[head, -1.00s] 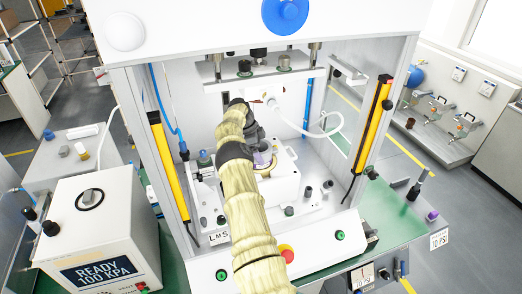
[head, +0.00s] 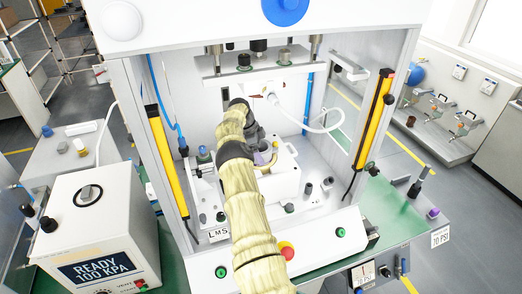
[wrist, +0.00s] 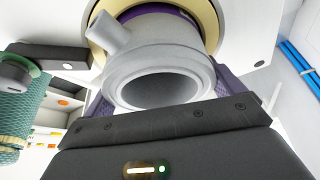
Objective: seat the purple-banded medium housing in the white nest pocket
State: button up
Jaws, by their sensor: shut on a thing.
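The medium housing is a grey round body with a wide open mouth and a side stub (wrist: 155,62). Its purple band (wrist: 150,12) shows at the top of the wrist view, inside a cream ring (wrist: 207,22) on the white nest block (wrist: 248,30). My gripper (wrist: 165,95) is shut on the housing, with a dark purple finger on either side. In the head view, my gripper (head: 258,146) is over the white nest block (head: 284,183), and my arm covers most of the housing (head: 265,158). The housing's lower end is hidden, so its depth in the pocket cannot be told.
Yellow light-curtain posts (head: 167,152) (head: 375,118) flank the press opening. The press's upper plate (head: 262,70) hangs above my gripper. A green ribbed part (wrist: 22,110) stands close at left in the wrist view. Small dark pegs (head: 327,184) stand right of the nest.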

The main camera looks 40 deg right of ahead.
jog(key=shift+f, duration=0.2)
jog(key=o, duration=1)
jog(key=shift+f, duration=0.1)
jog(key=shift+c, duration=0.2)
jog(key=p+v, duration=0.3)
jog(key=v, duration=0.5)
jog(key=shift+w, duration=0.1)
jog(key=shift+d, duration=0.1)
